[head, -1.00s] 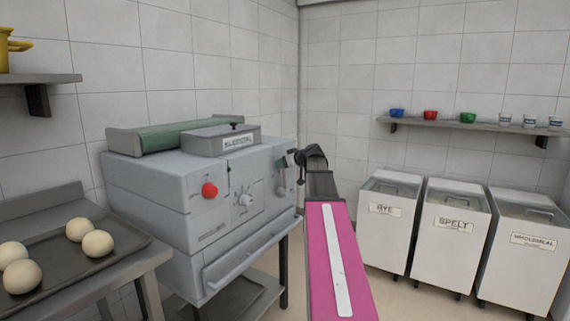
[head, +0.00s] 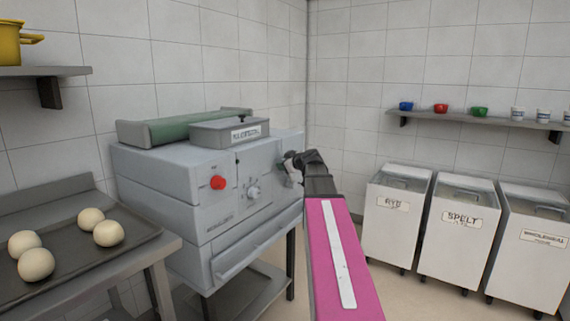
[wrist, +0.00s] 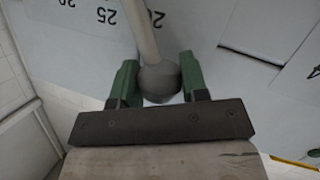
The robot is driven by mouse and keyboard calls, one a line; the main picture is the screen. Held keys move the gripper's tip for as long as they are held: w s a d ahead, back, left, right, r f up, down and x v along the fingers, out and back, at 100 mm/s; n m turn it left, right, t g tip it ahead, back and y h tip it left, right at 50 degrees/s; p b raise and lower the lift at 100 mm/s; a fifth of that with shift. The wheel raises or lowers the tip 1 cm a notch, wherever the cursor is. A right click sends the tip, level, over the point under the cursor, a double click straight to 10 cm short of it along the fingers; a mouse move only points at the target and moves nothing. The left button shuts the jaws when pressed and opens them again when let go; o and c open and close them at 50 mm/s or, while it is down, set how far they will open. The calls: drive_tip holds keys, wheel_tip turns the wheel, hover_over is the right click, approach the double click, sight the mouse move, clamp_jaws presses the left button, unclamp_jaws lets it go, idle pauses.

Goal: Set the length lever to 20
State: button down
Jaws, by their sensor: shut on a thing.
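The length lever (wrist: 160,82) is a pale rod with a round grey knob at its end. In the wrist view the knob sits between the green fingers of my gripper (wrist: 158,64), which is shut on it. The rod runs up the picture between the printed 25 (wrist: 105,15) and 20 (wrist: 156,18). In the head view my gripper (head: 289,160) is at the right part of the front of the grey machine (head: 165,180). The lever is small and partly covered there, and its scale cannot be read.
The machine front has a red knob (head: 218,183) and a dial (head: 253,193). A dough tray (head: 75,262) is on the left table. White bins (head: 397,215) stand at the right, under a shelf (head: 470,124). Floor shows between machine and bins.

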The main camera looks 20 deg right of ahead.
drive_tip(key=shift+s+a+f, duration=0.1)
drive_tip(key=shift+s, duration=0.05)
drive_tip(key=c, duration=0.6)
unclamp_jaws()
drive_tip(key=shift+c, duration=0.2)
drive_tip(key=v, duration=1)
drive_tip(key=shift+s+r, duration=0.2)
drive_tip(key=shift+s, duration=0.15)
drive_tip(key=s+a+f+m+g, duration=0.1)
drive_tip(key=s+a+f+g, duration=0.15)
drive_tip(key=a+f, duration=0.4)
drive_tip(key=s+a+f+m+g+h, duration=0.1)
drive_tip(key=s+a+f+m+g, duration=0.15)
drive_tip(key=f, duration=0.75)
drive_tip(key=s+a+f+m+g, duration=0.1)
drive_tip(key=a+f+g, duration=0.3)
drive_tip(key=f, duration=0.5)
drive_tip(key=s+a+f+m+g+h, duration=0.2)
drive_tip(key=s+a+f, duration=0.2)
drive_tip(key=s+f, duration=0.3)
drive_tip(key=s+a+f+m+g+h, duration=0.2)
drive_tip(key=s+a+f, duration=0.1)
drive_tip(key=s+f, duration=0.4)
wheel_tip(320, 180, down, 2)
drive_tip(key=shift+a+f+g+h, duration=0.25)
drive_tip(key=shift+a+g+h, duration=0.05)
drive_tip(key=shift+a+g, duration=0.1)
